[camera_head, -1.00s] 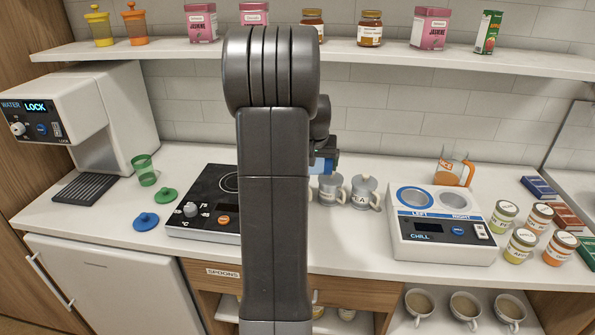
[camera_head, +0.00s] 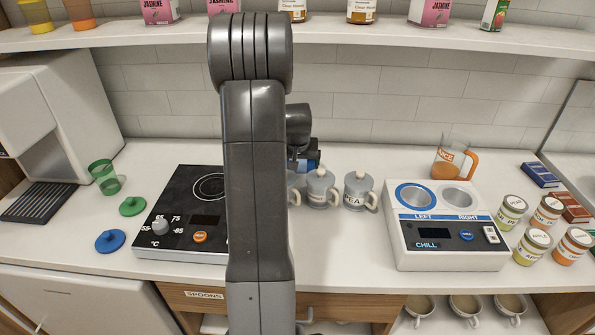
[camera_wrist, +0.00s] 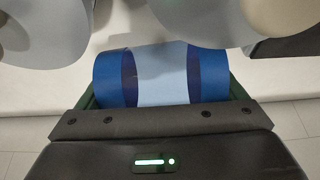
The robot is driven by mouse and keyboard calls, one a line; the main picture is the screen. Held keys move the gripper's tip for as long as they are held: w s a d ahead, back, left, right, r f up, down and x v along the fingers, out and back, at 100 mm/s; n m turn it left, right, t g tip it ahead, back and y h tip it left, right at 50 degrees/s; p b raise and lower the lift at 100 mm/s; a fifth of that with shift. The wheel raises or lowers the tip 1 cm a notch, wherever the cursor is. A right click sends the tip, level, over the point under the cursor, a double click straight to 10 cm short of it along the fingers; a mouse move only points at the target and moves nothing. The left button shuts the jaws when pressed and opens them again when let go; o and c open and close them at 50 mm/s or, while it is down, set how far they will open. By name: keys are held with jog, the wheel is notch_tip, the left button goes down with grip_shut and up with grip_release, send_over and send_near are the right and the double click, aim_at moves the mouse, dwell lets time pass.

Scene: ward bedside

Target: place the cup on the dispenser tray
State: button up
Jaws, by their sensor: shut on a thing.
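My gripper (camera_wrist: 160,85) is shut on a blue cup (camera_wrist: 160,75). The cup shows in the wrist view as dark blue ends with a pale blue middle; its full shape is hidden. The dispenser (camera_head: 75,110) is the white machine at the far left, partly cut off by the frame. Its dark slatted tray (camera_head: 38,203) lies on the counter at its foot and looks empty. My gripper is well to the right of the tray.
A green cup (camera_head: 103,177) stands right of the tray, with green (camera_head: 132,206) and blue (camera_head: 110,241) lids. A hotplate (camera_head: 185,200) lies between them and my arm. Grey mugs (camera_head: 320,187), a chiller (camera_head: 445,240) and jars (camera_head: 535,240) stand right. A shelf (camera_head: 350,38) runs above.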

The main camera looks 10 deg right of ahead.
aim_at(298, 171)
jog(key=shift+f, duration=1.6)
jog(key=shift+f, duration=0.2)
jog(key=o, duration=0.7)
